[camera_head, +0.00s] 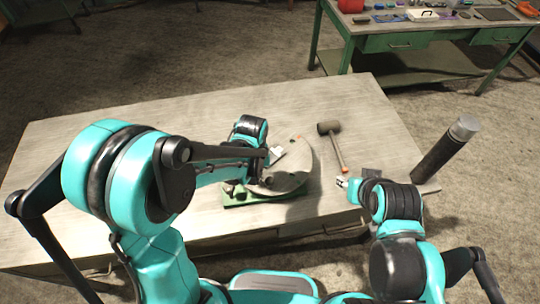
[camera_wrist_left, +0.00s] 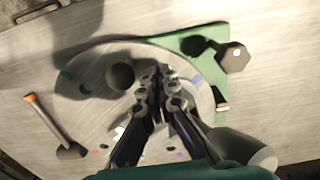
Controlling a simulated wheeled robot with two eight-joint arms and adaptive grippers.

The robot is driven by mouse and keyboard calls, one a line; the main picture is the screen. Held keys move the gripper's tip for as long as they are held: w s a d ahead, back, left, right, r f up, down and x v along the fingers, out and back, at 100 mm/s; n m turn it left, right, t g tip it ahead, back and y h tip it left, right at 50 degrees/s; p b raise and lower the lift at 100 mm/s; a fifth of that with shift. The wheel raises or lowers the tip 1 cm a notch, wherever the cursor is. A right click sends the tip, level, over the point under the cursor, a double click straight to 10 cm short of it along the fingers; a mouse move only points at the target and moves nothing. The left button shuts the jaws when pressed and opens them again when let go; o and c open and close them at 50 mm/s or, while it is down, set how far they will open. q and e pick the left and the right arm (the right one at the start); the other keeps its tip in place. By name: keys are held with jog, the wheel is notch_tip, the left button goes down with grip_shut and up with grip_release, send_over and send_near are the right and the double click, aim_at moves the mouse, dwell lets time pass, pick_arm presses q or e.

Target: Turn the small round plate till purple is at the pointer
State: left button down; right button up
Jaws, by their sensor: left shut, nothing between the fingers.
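The round grey plate (camera_head: 298,165) lies on a green base (camera_head: 262,199) on the workbench. In the left wrist view the plate (camera_wrist_left: 100,65) carries small coloured marks near its rim, including a blue one (camera_wrist_left: 197,80) and a dark green one (camera_wrist_left: 85,88). A small bluish-purple mark (camera_wrist_left: 180,154) shows near my fingers; its exact colour is unclear. A dark round knob (camera_wrist_left: 120,76) stands on the plate. My left gripper (camera_wrist_left: 160,76) is shut and empty over the plate, beside the knob; whether it touches is unclear. I cannot make out the pointer surely. My right gripper (camera_head: 342,182) is right of the plate.
A mallet (camera_head: 329,128) lies on the bench (camera_head: 120,118) behind and right of the plate. A dark faceted knob (camera_wrist_left: 235,57) stands at the green base's corner. A dark cylinder (camera_head: 445,150) rises at the right. A second green table (camera_head: 430,60) with small items stands behind.

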aim_at(273, 180)
pick_arm(q)
jog(key=shift+s+d, duration=0.2)
jog(key=shift+d, duration=0.75)
jog(key=shift+s+d, duration=0.1)
jog(key=shift+d, duration=0.65)
jog(key=shift+d+b, duration=0.4)
jog(key=shift+d, duration=0.45)
jog(key=shift+d, duration=0.1)
jog(key=shift+w+d, duration=0.2)
jog(key=shift+d, duration=0.6)
jog(key=shift+w+d+b, duration=0.25)
jog(key=shift+d+b, duration=0.05)
jog(key=shift+d, duration=0.55)
